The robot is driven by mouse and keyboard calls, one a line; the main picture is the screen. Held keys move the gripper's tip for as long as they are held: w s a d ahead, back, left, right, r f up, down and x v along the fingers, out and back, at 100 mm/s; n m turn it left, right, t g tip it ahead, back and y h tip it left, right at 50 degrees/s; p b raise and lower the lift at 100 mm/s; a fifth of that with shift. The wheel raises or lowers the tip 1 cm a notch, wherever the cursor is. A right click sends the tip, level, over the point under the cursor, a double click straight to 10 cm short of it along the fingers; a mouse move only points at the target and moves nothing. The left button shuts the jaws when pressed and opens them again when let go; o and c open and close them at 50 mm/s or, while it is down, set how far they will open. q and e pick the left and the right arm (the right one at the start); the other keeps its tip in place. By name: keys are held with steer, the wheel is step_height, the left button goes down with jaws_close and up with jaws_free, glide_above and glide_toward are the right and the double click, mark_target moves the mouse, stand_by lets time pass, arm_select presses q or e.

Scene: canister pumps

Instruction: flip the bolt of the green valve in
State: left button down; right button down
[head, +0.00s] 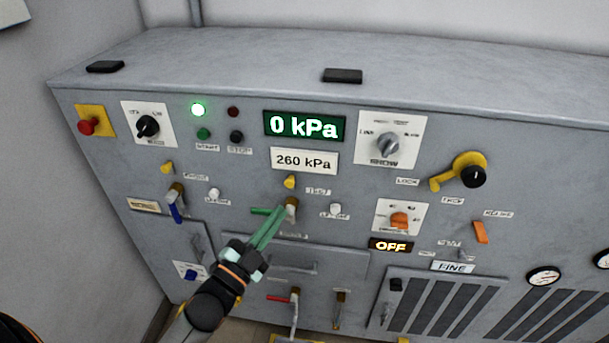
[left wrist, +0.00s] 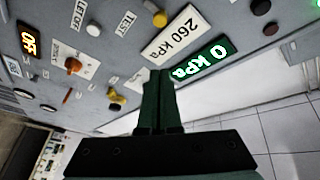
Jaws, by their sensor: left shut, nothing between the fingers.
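The green valve (head: 262,211) is a green handle pointing left from a brass body (head: 291,203) on the grey panel. A yellow piece (head: 290,182), perhaps its bolt, sits just above the body; a yellow knob, likely the same piece, shows at the top of the left wrist view (left wrist: 159,18). My left gripper (head: 276,216) is shut and empty, its green fingers pointing up at the valve. The fingers (left wrist: 160,75) overlap part of the handle and body in the head view; I cannot tell if they touch. My right gripper is not in view.
A blue valve handle (head: 175,206) with its own yellow piece (head: 167,168) is to the left. A red valve handle (head: 278,298) is below. White buttons (head: 214,193) (head: 335,209) flank the green valve. The pressure display (head: 304,126) reads 0 kPa.

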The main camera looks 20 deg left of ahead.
mark_target(290, 181)
arm_select(q)
steer(key=shift+w+r, duration=0.25)
steer(key=shift+r, duration=0.05)
steer(key=shift+s, duration=0.1)
steer(key=p+x, duration=0.1)
steer(key=x, duration=0.9)
steer(key=shift+w+r, duration=0.2)
steer(key=shift+s+a+f, duration=0.25)
steer(key=shift+a+f, duration=0.75)
steer(key=shift+f, duration=0.15)
steer(key=shift+a+f, duration=0.4)
steer(key=shift+a, duration=0.05)
